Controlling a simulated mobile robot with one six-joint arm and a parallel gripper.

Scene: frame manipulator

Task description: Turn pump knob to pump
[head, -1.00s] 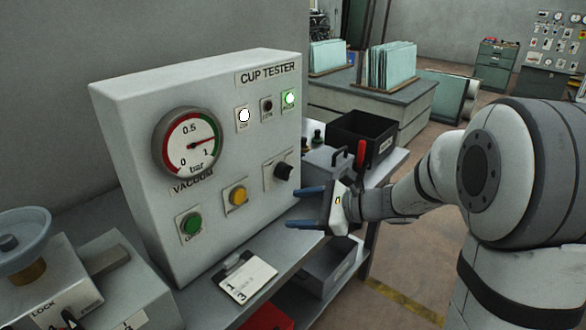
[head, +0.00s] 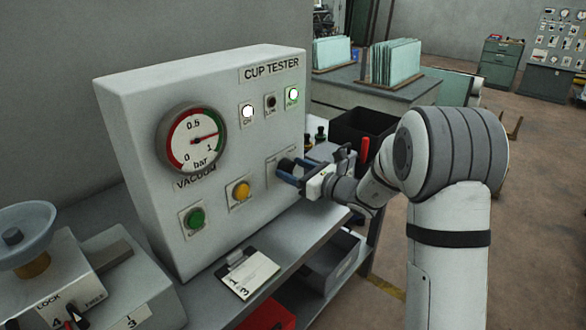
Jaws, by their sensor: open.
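The white cup tester box (head: 140,130) stands on the bench at the left. Its black pump knob (head: 285,166) sits at the lower right of the front panel, partly hidden by my gripper. My gripper (head: 288,172) is open, with its blue fingers at the knob, one above and one below it. I cannot tell whether they touch it. The vacuum gauge (head: 192,140) has its red needle to the right, between 0.5 and 1 bar.
A green button (head: 195,218) and a yellow button (head: 241,191) are left of the knob. A clipboard (head: 247,273) lies below the panel. A black bin (head: 362,130) and a red-handled item (head: 365,150) stand behind my wrist.

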